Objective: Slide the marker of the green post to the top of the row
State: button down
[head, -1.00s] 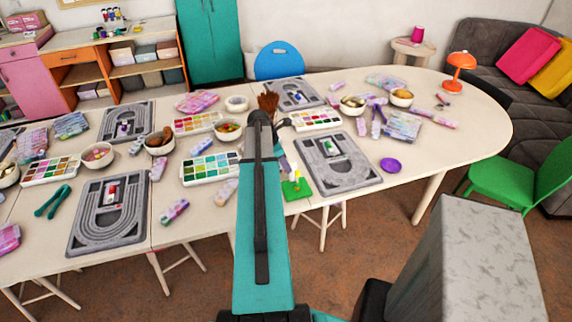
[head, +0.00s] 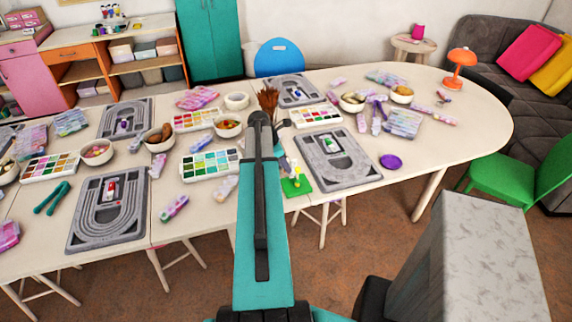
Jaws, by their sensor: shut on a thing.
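A small green base (head: 289,188) stands at the table's front edge, just right of my arm. A small yellow piece (head: 297,171) shows above it. My gripper (head: 284,160) is beside and above this base, shut, and mostly hidden behind my teal forearm. It appears to hold the marker at the green post, but the marker itself and the contact are too small and covered to make out. A grey bead board (head: 360,177) lies right of the base, with a green piece (head: 328,143) in its middle slot.
More grey boards lie at left (head: 80,240) and at the back. Paint sets, such as one palette (head: 210,165), bowls and wrapped packets crowd the table around my arm. A purple dish (head: 390,161) lies right of the near board. The table's right end is mostly clear.

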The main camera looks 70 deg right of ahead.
jog(key=shift+f, duration=0.2)
jog(key=c, duration=1.8)
grip_release()
jog(key=shift+o, duration=0.2)
jog(key=shift+r, duration=0.1)
jog(key=b+v, duration=0.3)
jog(key=v, duration=1)
jog(key=shift+w+r, duration=0.15)
jog(key=shift+r, duration=0.1)
jog(key=shift+a, duration=0.1)
